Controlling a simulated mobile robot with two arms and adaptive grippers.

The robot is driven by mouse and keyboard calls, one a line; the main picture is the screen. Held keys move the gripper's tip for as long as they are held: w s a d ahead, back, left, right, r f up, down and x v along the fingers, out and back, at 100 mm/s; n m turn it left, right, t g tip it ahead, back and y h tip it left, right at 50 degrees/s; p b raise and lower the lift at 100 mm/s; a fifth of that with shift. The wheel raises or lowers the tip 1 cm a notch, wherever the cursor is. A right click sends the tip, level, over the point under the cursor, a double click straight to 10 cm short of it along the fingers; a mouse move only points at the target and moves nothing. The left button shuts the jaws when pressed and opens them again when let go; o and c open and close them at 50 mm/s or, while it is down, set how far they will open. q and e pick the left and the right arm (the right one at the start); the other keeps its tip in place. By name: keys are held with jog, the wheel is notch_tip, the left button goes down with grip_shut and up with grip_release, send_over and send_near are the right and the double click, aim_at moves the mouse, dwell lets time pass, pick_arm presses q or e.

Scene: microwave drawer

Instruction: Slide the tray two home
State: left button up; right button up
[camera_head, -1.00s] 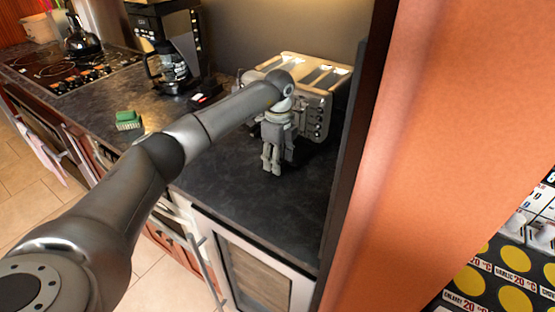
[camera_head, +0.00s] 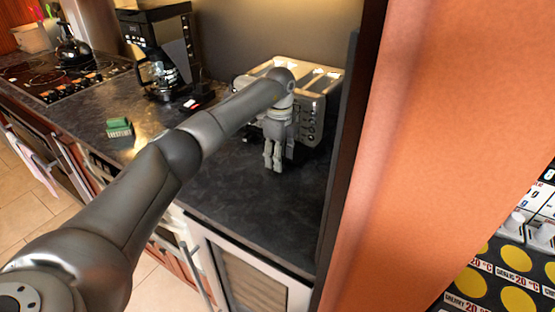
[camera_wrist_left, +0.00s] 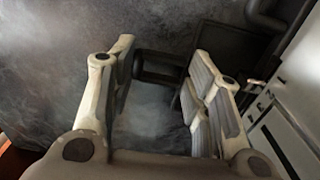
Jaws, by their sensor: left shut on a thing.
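The toaster (camera_head: 310,84) stands at the back right of the counter, and its front also shows in the left wrist view (camera_wrist_left: 293,105). A flat dark tray (camera_wrist_left: 228,48) sticks out low from its front, with a dark handle (camera_wrist_left: 158,68) at its outer end. My left gripper (camera_head: 273,166) points down in front of the toaster. In the head view my gripper and wrist hide most of the tray. I cannot tell which tray number it is. My right gripper is not in view.
The dark counter (camera_head: 240,212) is clear in front of my gripper. A coffee maker (camera_head: 160,60) and a green sponge-like block (camera_head: 119,127) stand to the left. An orange panel (camera_head: 450,80) bounds the right side. A glass-fronted appliance (camera_head: 245,275) sits below the counter.

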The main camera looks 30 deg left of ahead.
pick_arm(q)
jog(key=shift+w, duration=0.1)
dwell(0.3)
jog(key=shift+w+b, duration=0.35)
jog(key=o, duration=1.5)
jog(key=shift+s, duration=0.1)
jog(key=shift+r, duration=0.1)
